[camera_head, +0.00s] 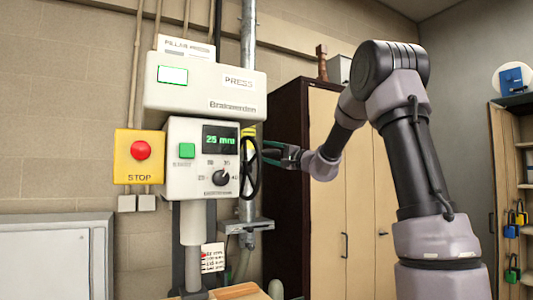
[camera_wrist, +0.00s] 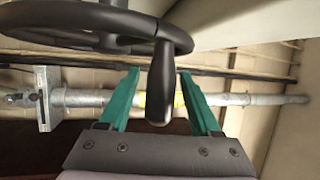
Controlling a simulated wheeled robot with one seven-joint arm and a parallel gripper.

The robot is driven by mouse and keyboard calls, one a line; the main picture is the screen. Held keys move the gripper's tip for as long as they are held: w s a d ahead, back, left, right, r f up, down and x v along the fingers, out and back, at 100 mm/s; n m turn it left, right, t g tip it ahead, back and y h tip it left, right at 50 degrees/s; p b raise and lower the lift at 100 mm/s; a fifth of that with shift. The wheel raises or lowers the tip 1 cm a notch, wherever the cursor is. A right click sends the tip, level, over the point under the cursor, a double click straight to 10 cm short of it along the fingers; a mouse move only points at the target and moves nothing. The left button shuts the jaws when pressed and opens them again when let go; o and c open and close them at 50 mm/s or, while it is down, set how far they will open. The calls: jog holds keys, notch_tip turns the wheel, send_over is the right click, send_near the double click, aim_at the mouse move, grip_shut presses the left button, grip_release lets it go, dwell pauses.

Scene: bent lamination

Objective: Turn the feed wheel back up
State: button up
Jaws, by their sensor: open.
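The feed wheel (camera_head: 250,166) is a black spoked handwheel on the right side of the press head (camera_head: 187,160). In the wrist view the wheel (camera_wrist: 95,24) fills the upper left, and its dark handle (camera_wrist: 161,85) points toward my gripper. My gripper (camera_wrist: 159,90) has two green fingers, open, one on each side of the handle with gaps visible on both sides. In the head view my gripper (camera_head: 272,154) is at the wheel's right side. The display (camera_head: 220,139) reads "25 mm". Contact between fingers and handle is not visible.
A yellow box with a red STOP button (camera_head: 140,150) is left of the press head. A knob (camera_head: 221,177) sits below the display. A vertical metal pipe (camera_head: 248,40) runs behind the press. A tall cabinet (camera_head: 328,200) stands behind my arm, and a grey cabinet (camera_head: 50,255) is lower left.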

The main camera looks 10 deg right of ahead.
jog(key=shift+w+a+r, duration=0.1)
jog(key=shift+w+a, duration=0.25)
jog(key=shift+c, duration=0.2)
grip_shut()
dwell(1.1)
